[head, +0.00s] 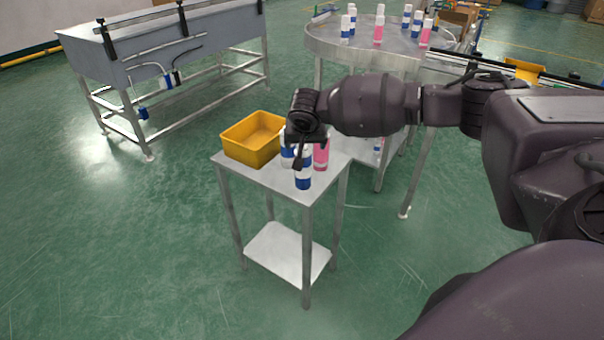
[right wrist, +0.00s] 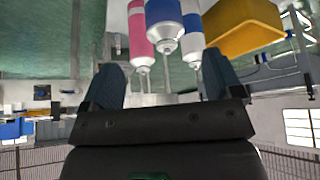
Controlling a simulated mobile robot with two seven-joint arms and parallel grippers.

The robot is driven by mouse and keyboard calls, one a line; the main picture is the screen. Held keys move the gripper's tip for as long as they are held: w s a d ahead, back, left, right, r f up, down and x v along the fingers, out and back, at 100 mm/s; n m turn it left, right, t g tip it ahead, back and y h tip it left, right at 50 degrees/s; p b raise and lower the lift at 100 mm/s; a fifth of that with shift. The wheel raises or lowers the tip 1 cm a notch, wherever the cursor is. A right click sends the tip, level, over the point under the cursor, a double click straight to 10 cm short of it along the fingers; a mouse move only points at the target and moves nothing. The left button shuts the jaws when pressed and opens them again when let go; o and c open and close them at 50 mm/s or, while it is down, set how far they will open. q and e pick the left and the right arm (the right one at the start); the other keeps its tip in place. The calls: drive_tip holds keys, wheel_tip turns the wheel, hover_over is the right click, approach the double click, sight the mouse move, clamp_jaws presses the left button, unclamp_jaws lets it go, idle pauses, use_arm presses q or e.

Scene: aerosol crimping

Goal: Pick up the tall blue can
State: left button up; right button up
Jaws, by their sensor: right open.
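Three cans stand close together on the small metal table (head: 268,178). A blue and white can (head: 304,181) stands at the front corner, its top partly hidden by my gripper. A second blue and white can (head: 287,160) stands behind to the left, and a pink can (head: 320,156) behind to the right. My right gripper (head: 301,155) is above the cans, open and empty. In the right wrist view, a blue and white can (right wrist: 163,22) shows largest, beyond and between the open fingers (right wrist: 165,62). I cannot tell surely which blue can is taller. My left gripper is out of view.
A yellow bin (head: 252,140) sits on the same table, left of the cans. A round metal table (head: 335,40) with several blue and pink cans stands behind. A grey bench (head: 165,58) is at the back left. The floor to the left is clear.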

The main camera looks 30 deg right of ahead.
sight(303, 155)
drive_tip(key=x, duration=0.3)
drive_tip(key=b+x, duration=0.1)
drive_tip(key=shift+w+a+f, duration=0.15)
drive_tip(key=shift+w+f, duration=0.05)
drive_tip(key=shift+f, duration=0.15)
drive_tip(key=shift+w+f, duration=0.2)
drive_tip(key=shift+f, duration=0.1)
drive_tip(key=shift+w+d+f, duration=0.15)
drive_tip(key=shift+d+f, duration=0.1)
drive_tip(key=b+x, duration=0.1)
drive_tip(key=x, duration=0.2)
drive_tip(key=shift+w+f+b, duration=0.25)
drive_tip(key=shift+f+b, duration=0.05)
drive_tip(key=shift+b, duration=0.05)
drive_tip(key=shift+w+d+f, duration=0.15)
drive_tip(key=shift+w+f, duration=0.05)
drive_tip(key=shift+f, duration=0.05)
drive_tip(key=shift+r, duration=0.1)
drive_tip(key=c, duration=1.2)
drive_tip(key=shift+c, duration=0.2)
